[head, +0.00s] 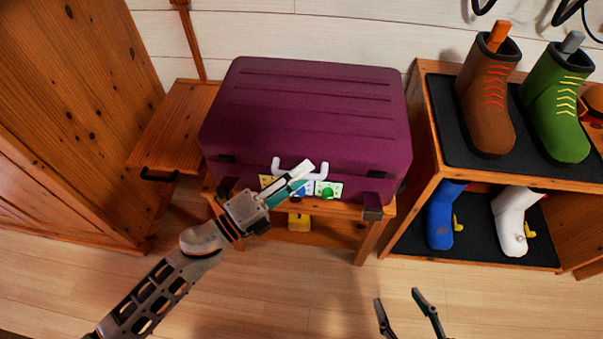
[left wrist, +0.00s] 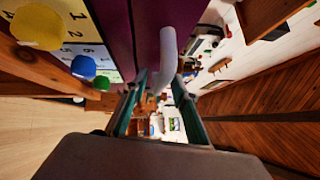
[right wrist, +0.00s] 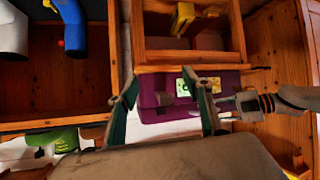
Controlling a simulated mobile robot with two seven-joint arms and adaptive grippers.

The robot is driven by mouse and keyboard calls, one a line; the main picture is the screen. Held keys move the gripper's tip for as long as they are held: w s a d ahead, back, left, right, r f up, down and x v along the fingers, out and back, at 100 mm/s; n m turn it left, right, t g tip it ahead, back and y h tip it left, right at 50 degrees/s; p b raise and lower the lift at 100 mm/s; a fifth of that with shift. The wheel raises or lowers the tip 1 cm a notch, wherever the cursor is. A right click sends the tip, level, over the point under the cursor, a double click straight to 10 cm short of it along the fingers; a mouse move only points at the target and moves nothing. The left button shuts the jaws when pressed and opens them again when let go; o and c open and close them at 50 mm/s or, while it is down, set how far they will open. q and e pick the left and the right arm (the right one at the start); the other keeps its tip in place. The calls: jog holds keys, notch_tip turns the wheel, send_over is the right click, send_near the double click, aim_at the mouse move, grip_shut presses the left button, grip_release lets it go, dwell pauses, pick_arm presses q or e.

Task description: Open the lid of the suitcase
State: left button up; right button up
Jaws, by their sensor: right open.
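The purple suitcase (head: 305,110) lies with its lid down on a low wooden bench. It has a white handle (head: 323,170) and coloured dials on number plates at its front. My left gripper (head: 302,176) is at the handle, in front of the plates. In the left wrist view the handle (left wrist: 168,50) runs between its partly closed fingers; whether they grip it is unclear. A yellow dial (left wrist: 38,27), a blue dial (left wrist: 83,66) and a green dial (left wrist: 101,83) show there. My right gripper (head: 402,302) is open and empty, low in front of the bench.
A shoe rack (head: 430,130) with several boots stands right of the suitcase. A wooden cabinet (head: 75,100) and a small side piece with a black handle (head: 159,177) are at the left. A yellow object (head: 299,221) sits on the bench's lower shelf. The floor in front is clear.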

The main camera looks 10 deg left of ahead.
pick_arm(q)
jog(key=shift+d, duration=0.1)
grip_shut()
jog(key=shift+w+r+p, duration=0.2)
jog(key=shift+r+p, duration=0.4)
jog(key=shift+r, duration=0.05)
jog(key=shift+r+p, duration=0.4)
jog(key=shift+w+r+p, duration=0.15)
jog(key=shift+r+p, duration=0.4)
jog(key=shift+p, duration=0.05)
jog(key=w+r+n+p, duration=0.1)
jog(key=w+r+p, duration=0.3)
jog(key=r+p, duration=0.6)
jog(key=w+r+n+g+y+p, duration=0.1)
jog(key=w+r+p, duration=0.4)
jog(key=r+p, duration=0.4)
jog(key=shift+r+p, duration=0.35)
jog(key=shift+p, duration=0.25)
pick_arm(e)
jog(key=s+d+r+h, duration=0.1)
jog(key=d+r, duration=0.2)
jog(key=r, duration=0.9)
jog(key=shift+d+r+m, duration=0.15)
jog(key=shift+r+m, duration=0.15)
jog(key=shift+r, duration=0.05)
